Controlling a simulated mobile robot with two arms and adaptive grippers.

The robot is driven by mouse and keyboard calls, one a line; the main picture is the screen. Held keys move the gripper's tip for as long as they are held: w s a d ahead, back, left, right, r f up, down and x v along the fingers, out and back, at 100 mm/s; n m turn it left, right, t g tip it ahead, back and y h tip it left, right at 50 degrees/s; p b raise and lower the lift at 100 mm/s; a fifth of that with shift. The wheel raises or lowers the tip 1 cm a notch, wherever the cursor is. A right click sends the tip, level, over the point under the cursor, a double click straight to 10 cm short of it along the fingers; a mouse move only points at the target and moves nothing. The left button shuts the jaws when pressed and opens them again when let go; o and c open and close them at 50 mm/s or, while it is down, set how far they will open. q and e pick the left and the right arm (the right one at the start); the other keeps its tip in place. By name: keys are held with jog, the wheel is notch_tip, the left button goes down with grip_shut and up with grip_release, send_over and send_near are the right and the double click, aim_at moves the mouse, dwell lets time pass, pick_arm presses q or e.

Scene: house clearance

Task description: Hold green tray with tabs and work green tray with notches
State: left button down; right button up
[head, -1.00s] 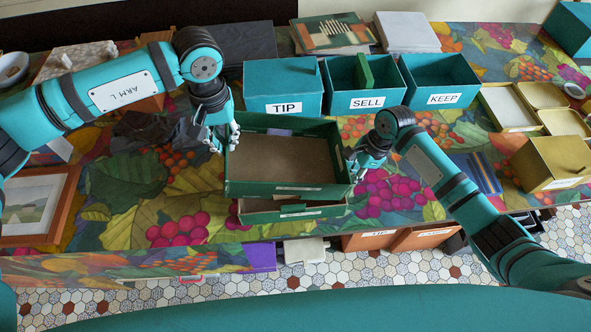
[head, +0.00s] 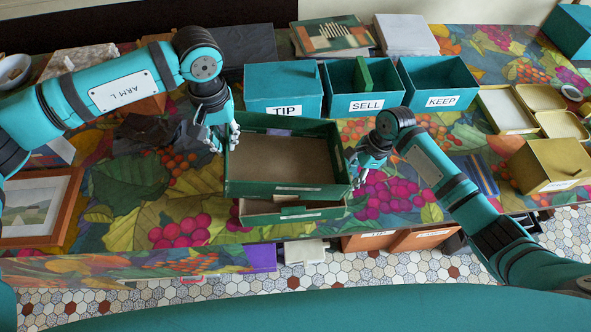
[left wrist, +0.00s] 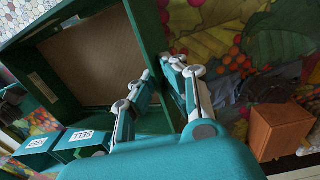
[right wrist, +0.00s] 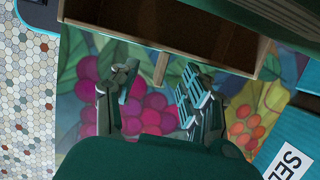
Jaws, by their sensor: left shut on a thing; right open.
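Two green trays with brown insides are stacked on the patterned cloth. The upper tray (head: 236,188) covers most of the lower tray (head: 262,218), whose front part sticks out below it. I cannot tell which has tabs and which notches. My left gripper (head: 229,136) is shut on the upper tray's left wall; in the left wrist view its fingers (left wrist: 158,88) straddle that wall. My right gripper (head: 356,170) is open and empty beside the trays' right side. In the right wrist view its fingers (right wrist: 158,85) are apart over the cloth, close to a tray's brown inside (right wrist: 215,40).
Teal bins labelled TIP (head: 283,88), SELL (head: 385,88) and KEEP (head: 440,88) stand behind the trays. A yellow box (head: 550,163) is at the right, a framed picture (head: 67,215) at the left. The table's front edge is close before the trays.

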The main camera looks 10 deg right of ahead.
jog(key=p+v, duration=0.8)
jog(key=p, duration=0.2)
dwell(0.4)
jog(key=shift+f, duration=0.1)
jog(key=o, duration=0.6)
jog(key=shift+c, duration=0.2)
